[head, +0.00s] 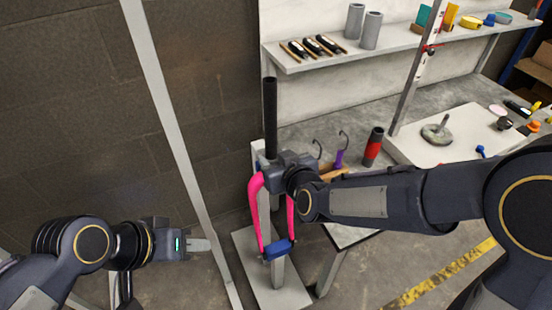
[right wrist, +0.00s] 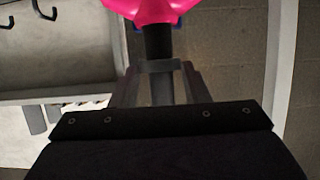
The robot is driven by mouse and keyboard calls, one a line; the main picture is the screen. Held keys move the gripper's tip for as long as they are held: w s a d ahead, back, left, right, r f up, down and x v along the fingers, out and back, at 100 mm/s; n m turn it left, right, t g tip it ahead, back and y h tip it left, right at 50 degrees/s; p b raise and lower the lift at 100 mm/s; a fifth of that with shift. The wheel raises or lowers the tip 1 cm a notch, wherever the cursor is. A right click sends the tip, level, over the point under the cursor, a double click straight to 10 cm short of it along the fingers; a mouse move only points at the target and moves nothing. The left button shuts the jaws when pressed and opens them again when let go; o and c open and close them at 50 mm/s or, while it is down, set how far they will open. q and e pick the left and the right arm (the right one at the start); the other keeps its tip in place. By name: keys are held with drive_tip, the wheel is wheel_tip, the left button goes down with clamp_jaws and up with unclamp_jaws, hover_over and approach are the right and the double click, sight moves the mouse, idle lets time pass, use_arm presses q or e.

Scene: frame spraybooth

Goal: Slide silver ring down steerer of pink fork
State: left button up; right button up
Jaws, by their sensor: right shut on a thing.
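The pink fork (head: 256,205) stands upright on a stand, its black steerer (head: 270,115) pointing up. In the right wrist view the pink crown (right wrist: 150,8) is at the top and the picture is upside down. My right gripper (head: 268,163) is at the lower steerer, just above the crown. Its fingers sit either side of the silver ring (right wrist: 158,66), a grey band around the steerer, and are shut on it. A short stretch of black steerer shows between ring and crown. The ring is hidden in the head view. My left gripper (head: 202,244) is empty, low at left; its jaw gap is unclear.
A blue clamp (head: 278,250) is at the fork's lower end. A bench (head: 350,115) with hooks, a black-and-red cylinder (head: 373,147) and a white tray (head: 405,150) is at right. A pale upright post (head: 170,120) stands between my left arm and the fork.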

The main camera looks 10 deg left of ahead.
drive_tip(key=shift+f+b, duration=0.85)
idle(1.9)
drive_tip(key=o, duration=1)
drive_tip(key=shift+o, duration=0.2)
